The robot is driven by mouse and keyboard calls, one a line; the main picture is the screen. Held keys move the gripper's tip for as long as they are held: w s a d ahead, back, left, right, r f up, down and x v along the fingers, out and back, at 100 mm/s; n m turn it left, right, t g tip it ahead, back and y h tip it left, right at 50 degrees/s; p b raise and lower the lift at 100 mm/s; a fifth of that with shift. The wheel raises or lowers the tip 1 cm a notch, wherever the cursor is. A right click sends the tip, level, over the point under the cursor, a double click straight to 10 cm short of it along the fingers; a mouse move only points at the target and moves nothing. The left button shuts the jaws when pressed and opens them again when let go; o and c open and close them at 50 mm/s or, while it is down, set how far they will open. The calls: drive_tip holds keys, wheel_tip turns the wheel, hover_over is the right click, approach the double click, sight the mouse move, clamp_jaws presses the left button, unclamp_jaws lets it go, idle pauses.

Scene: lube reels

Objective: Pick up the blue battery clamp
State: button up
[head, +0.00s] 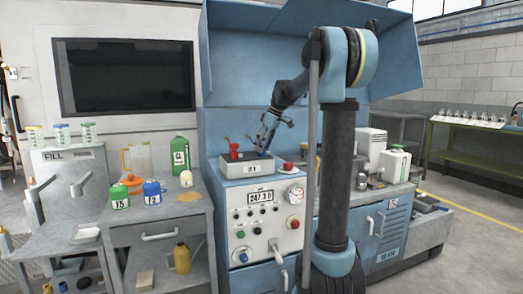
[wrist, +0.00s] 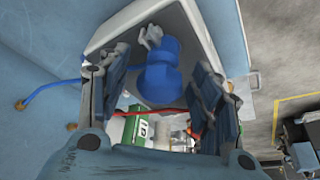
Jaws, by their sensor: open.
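The blue battery clamp (wrist: 160,72) shows in the wrist view as a rounded blue body with a grey metal end. It lies in a light grey tray (wrist: 105,28). My gripper (wrist: 163,68) is open, with one finger on each side of the clamp. I cannot tell whether either finger touches it. In the head view, my gripper (head: 265,147) points down at the same tray (head: 235,169) on the blue machine. The blue clamp is mostly hidden there by the gripper. A red clamp (head: 234,150) is at the tray's left side.
A blue cable (wrist: 45,93) and a red cable (wrist: 150,111) show around my fingers. A red round item (head: 288,166) is right of the tray. The blue machine's back wall (head: 230,100) rises behind. Bottles, including a green one (head: 180,157), stand on the left cart.

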drive_tip(key=shift+a+f, duration=0.15)
drive_tip(key=shift+f, duration=0.2)
drive_tip(key=c, duration=1.2)
drive_tip(key=shift+r, duration=0.15)
